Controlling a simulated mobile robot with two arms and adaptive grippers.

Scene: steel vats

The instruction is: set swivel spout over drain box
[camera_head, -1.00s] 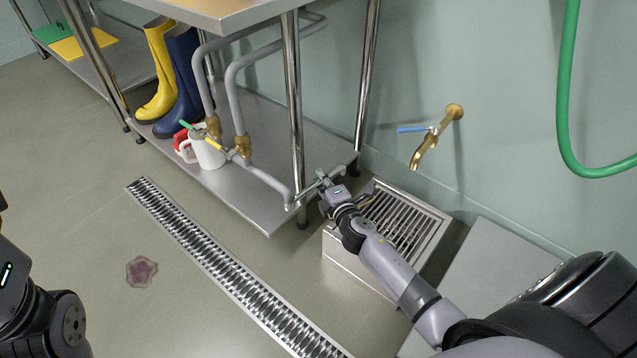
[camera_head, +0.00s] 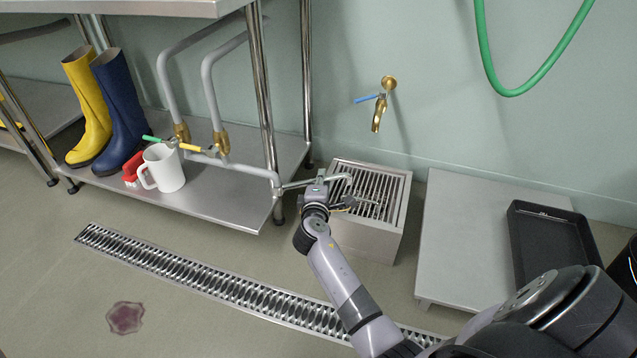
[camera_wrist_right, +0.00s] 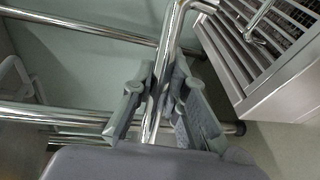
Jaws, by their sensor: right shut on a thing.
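The swivel spout (camera_head: 296,184) is a thin chrome tube at the end of the grey pipe under the steel table. My right gripper (camera_head: 318,192) is shut on it. In the right wrist view, the gripper's fingers (camera_wrist_right: 160,110) sit on both sides of the chrome spout (camera_wrist_right: 165,60). The drain box (camera_head: 395,215) is a steel box with a slatted grate on the floor by the wall. In the head view, the spout's bent free end overlaps the left part of the grate. The drain box (camera_wrist_right: 270,92) is at upper right in the wrist view. My left gripper is out of view.
A brass tap (camera_head: 379,110) with a blue lever is on the wall above the box. The lower shelf (camera_head: 225,200) holds boots, a white mug (camera_head: 165,168) and a red brush. A low grey platform (camera_head: 465,235) with a black tray (camera_head: 550,245) stands at right.

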